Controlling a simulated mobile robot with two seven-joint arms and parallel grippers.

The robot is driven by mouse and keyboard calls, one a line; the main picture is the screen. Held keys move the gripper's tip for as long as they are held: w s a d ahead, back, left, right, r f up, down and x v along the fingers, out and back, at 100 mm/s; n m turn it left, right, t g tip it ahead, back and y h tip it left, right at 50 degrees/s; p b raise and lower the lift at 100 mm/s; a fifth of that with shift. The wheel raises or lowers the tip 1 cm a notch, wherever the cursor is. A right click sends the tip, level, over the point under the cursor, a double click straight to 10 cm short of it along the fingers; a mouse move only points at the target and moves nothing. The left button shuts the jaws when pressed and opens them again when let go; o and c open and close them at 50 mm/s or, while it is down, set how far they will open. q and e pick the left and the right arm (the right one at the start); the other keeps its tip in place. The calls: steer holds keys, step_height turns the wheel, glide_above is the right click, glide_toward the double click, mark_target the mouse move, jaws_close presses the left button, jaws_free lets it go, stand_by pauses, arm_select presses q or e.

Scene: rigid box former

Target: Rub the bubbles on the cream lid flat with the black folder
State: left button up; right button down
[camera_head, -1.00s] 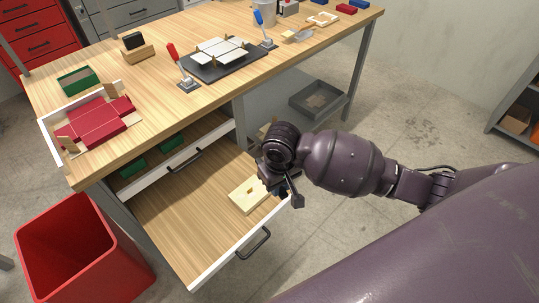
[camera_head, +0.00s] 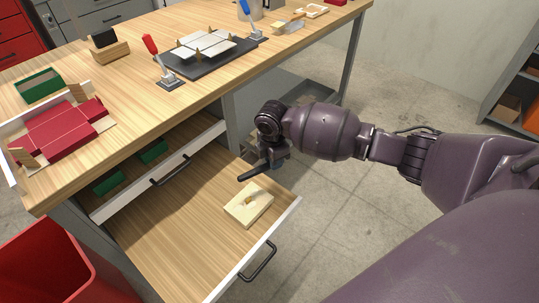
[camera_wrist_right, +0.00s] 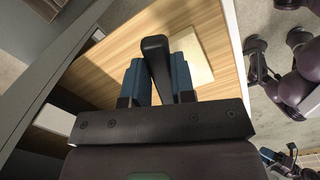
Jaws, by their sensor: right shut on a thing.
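The cream lid (camera_head: 245,210) lies in the open lower drawer, near its right end, with a small brownish mark near its middle. Separate bubbles are too small to make out. It also shows in the wrist view (camera_wrist_right: 198,66), partly hidden behind the gripper. My right gripper (camera_wrist_right: 157,80) has blue fingers shut on the black folder (camera_wrist_right: 155,58), a slim dark bar sticking out between them. In the head view, the folder (camera_head: 254,173) points left from the gripper, above the drawer and behind the lid, apart from it.
The drawer (camera_head: 170,230) is mostly bare wood, with a white front. The workbench (camera_head: 130,97) above holds a red box blank (camera_head: 65,135), a dark plate (camera_head: 215,58) with pale panels, and a red-handled tool (camera_head: 155,55). A red bin (camera_head: 45,265) stands left.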

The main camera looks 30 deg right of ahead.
arm_select(q)
steer(key=f+b, duration=0.1)
steer(key=b, duration=0.1)
steer(key=f+b, duration=0.2)
steer(key=shift+d+m, duration=0.3)
steer(key=shift+d, duration=0.05)
arm_select(e)
steer(key=w+d+f+n, duration=0.2)
steer(key=w+f+n, duration=0.2)
steer(key=f, duration=0.4)
steer(key=shift+d, duration=0.3)
arm_select(q)
steer(key=shift+s+f+g, duration=0.15)
steer(key=shift+f+g, duration=0.1)
steer(key=shift+g, duration=0.05)
arm_select(e)
steer(key=shift+f, duration=0.3)
arm_select(q)
steer(key=shift+r, duration=0.2)
arm_select(e)
steer(key=shift+f, duration=0.1)
stand_by(0.7)
